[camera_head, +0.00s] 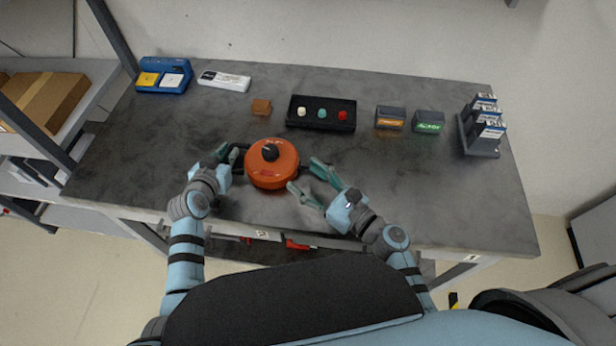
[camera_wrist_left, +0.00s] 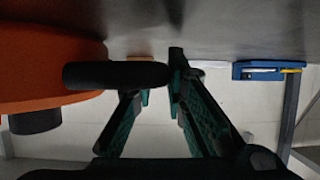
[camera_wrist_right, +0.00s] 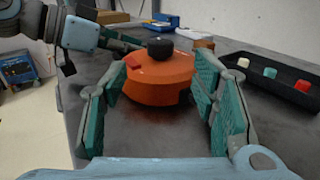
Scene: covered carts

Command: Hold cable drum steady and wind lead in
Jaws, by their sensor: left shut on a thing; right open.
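The orange cable drum (camera_head: 264,176) lies on the grey table near its front edge, with a black crank knob (camera_head: 270,152) on top. My left gripper (camera_head: 232,156) is shut on the drum's black side handle (camera_wrist_left: 118,75) at the drum's left. My right gripper (camera_head: 305,176) is open at the drum's right side. In the right wrist view the drum (camera_wrist_right: 158,80) shows ahead between the spread fingers (camera_wrist_right: 158,105), which hold nothing. I cannot make out a loose lead; a small dark part right of the drum is partly hidden by my right fingers.
Behind the drum are a brown block (camera_head: 261,107), a black tray (camera_head: 320,126) with three coloured knobs, and two small boxes (camera_head: 391,117) (camera_head: 429,121). A blue charger (camera_head: 163,76) and white box (camera_head: 224,81) stand back left; a card rack (camera_head: 478,140) stands right. The front right tabletop is clear.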

